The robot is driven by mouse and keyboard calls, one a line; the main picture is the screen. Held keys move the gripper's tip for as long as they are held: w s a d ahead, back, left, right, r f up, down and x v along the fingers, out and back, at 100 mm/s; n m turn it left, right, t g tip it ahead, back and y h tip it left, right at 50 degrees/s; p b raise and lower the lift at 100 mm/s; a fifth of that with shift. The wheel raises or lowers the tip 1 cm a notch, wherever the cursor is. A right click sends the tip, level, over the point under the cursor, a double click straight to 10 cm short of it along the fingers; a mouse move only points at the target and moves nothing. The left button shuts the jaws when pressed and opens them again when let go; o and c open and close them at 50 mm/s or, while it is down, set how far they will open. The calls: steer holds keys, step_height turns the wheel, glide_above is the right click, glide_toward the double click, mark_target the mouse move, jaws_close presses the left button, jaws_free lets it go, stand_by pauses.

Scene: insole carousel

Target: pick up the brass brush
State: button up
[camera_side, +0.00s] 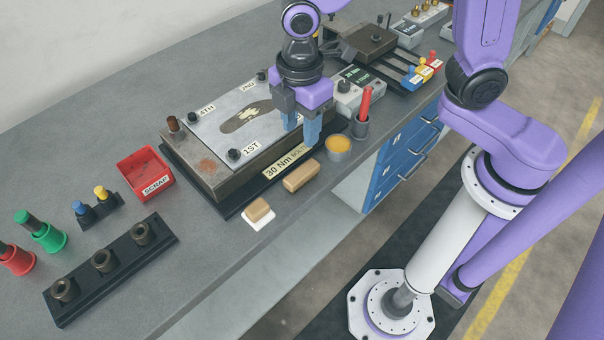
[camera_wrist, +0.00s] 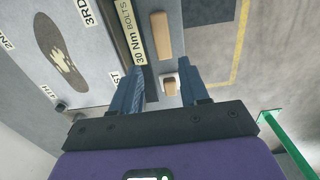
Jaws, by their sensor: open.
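Two wooden blocks lie on the bench in front of the plate fixture. The longer plain one (camera_side: 300,176) looks like the back of a brush; it also shows in the wrist view (camera_wrist: 160,36). The shorter one (camera_side: 258,209) sits on a white base; in the wrist view (camera_wrist: 170,87) it appears between my fingers. Bristles are not visible, so I cannot tell which is the brass brush. My gripper (camera_side: 302,128) is open and empty, above the fixture's front edge near the longer block. Its two blue fingers also show in the wrist view (camera_wrist: 160,76).
The fixture (camera_side: 205,165) holds a metal plate with a dark insole shape. A tin of yellow paste (camera_side: 338,148) and a cup with a red-handled tool (camera_side: 361,124) stand right of the longer block. A red scrap bin (camera_side: 146,173) is left. The bench edge runs close in front of the blocks.

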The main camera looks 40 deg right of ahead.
mark_target(302, 171)
step_height(302, 171, down, 13)
steer(key=shift+s+f, duration=0.15)
stand_by(0.6)
steer(key=c, duration=0.8)
